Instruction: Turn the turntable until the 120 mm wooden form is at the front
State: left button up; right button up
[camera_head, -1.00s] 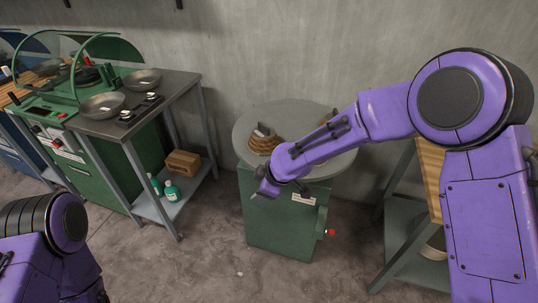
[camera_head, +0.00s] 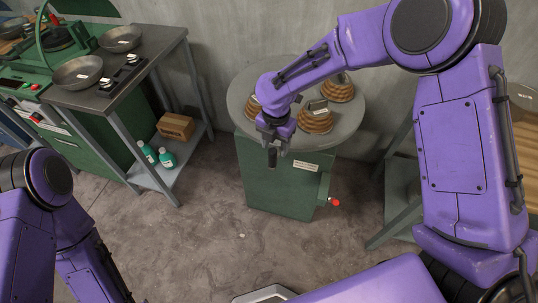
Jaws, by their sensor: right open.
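The turntable (camera_head: 240,93) is a round grey disc on a green cabinet (camera_head: 262,190). Wooden stepped forms with small tags stand on it: one at the back right (camera_head: 338,88), one at the right front (camera_head: 315,118) and one at the left (camera_head: 252,106), partly hidden by my right arm. The tags are too small to read, so I cannot tell which is the 120 mm form. My right gripper (camera_head: 272,158) points down at the disc's front edge, open, with nothing seen between its fingers. My left arm shows at lower left, but its gripper is out of frame.
A lever with a red knob (camera_head: 335,202) sticks out at the cabinet's right. At left a metal bench (camera_head: 150,58) carries pans (camera_head: 78,73), with green bottles (camera_head: 167,157) and a wooden box (camera_head: 176,127) on its shelf. The floor in front of the cabinet is clear.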

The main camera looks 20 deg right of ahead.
aim_at(273, 156)
jog(key=f, duration=0.3)
jog(key=a+f, duration=0.1)
jog(key=f, duration=0.1)
jog(key=shift+w, duration=0.15)
jog(key=shift+f, duration=0.15)
jog(key=shift+d+f, duration=0.25)
